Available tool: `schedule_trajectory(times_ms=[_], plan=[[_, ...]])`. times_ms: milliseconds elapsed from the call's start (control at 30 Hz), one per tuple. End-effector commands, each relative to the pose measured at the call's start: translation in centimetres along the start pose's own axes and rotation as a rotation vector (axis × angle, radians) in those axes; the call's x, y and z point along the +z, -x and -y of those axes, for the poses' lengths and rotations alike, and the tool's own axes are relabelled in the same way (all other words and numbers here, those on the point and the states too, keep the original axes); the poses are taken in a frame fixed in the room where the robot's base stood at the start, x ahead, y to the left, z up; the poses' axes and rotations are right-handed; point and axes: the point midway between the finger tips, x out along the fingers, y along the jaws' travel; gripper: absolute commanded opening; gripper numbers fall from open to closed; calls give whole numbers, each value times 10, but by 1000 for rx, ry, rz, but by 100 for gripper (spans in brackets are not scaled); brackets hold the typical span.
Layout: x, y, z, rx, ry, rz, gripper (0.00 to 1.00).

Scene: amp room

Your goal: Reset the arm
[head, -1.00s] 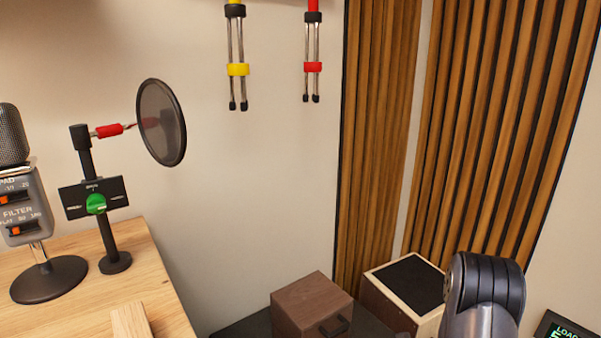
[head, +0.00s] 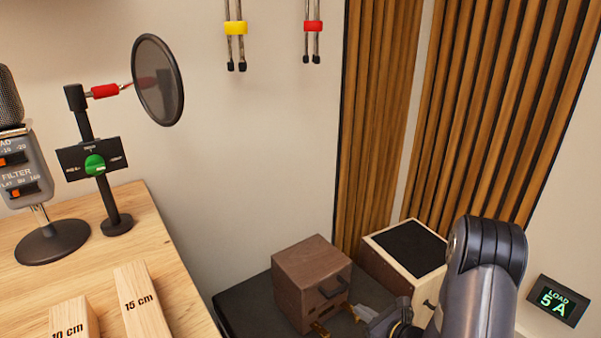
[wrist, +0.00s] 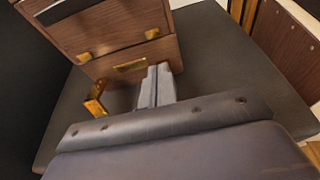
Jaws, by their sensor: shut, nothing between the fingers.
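My gripper (wrist: 158,72) is shut and empty in the wrist view, its grey fingers together. Their tips are close to the lower front of a brown wooden box (wrist: 115,35); I cannot tell whether they touch it. Brass pieces show on the box front, and a brass tab (wrist: 96,98) stands out left of the fingers. In the head view the gripper (head: 366,313) is low, in front of the wooden box (head: 308,277) with its dark handle, and my arm partly hides the area to its right.
The box stands on a dark surface (head: 240,305) beside a pale-edged box with a black top (head: 405,246). A wooden desk (head: 95,265) at left holds a microphone (head: 25,180), a pop filter (head: 158,80) and two marked blocks (head: 140,305). A load display (head: 558,301) is at right.

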Motion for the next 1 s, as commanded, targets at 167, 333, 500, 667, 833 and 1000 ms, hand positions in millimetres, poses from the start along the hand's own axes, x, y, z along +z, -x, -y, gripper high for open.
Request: schedule_trajectory(times_ms=[167, 333, 500, 667, 833, 1000], plan=[[25, -12, 0, 0, -1, 1, 0], [40, -10, 0, 0, -1, 1, 0], [50, -2, 1, -4, -3, 0, 0], [47, 30, 2, -6, -3, 0, 0], [47, 54, 1, -4, -2, 0, 0], [47, 67, 0, -2, -1, 1, 0]])
